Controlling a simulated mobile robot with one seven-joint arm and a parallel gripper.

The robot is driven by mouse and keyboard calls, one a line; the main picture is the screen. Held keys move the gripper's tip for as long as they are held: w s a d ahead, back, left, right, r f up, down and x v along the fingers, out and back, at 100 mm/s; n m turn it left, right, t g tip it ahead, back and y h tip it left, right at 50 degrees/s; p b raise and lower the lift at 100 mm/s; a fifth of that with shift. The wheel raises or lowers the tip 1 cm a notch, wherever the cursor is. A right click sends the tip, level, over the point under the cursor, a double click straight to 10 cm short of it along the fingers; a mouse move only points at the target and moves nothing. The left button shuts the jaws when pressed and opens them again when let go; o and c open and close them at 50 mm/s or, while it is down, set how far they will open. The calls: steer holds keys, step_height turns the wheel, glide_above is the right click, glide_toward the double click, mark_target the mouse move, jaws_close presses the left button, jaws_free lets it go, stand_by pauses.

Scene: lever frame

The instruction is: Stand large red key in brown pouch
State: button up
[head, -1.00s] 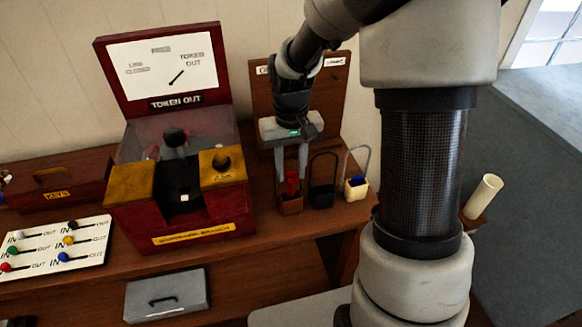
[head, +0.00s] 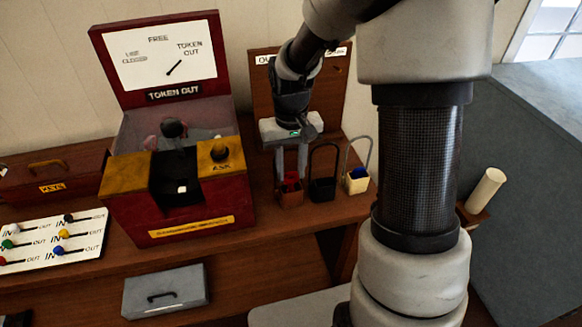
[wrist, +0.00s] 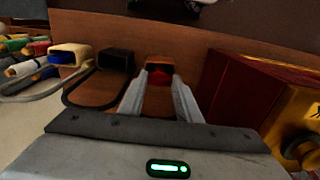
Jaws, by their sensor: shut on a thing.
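The large red key (head: 291,179) is in the brown pouch (head: 290,196), with its red top at the pouch's mouth. In the wrist view the red key (wrist: 160,75) shows between my fingertips, inside the brown pouch (wrist: 158,62). My gripper (head: 291,180) points down over the pouch and is shut on the red key. The lower part of the key is hidden by the pouch, so I cannot tell whether it touches the bottom.
A black pouch (head: 322,190) with a loop and a cream pouch (head: 357,186) holding something blue stand just right. The red token machine (head: 190,205) stands close on the left. A backboard (head: 263,100) rises behind.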

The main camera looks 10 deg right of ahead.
steer(key=shift+f+b, duration=0.95)
steer(key=shift+f, duration=0.5)
steer(key=shift+f, duration=0.2)
steer(key=o, duration=1.2)
steer(key=shift+r, duration=0.15)
step_height(320, 180, up, 7)
steer(key=p, duration=0.5)
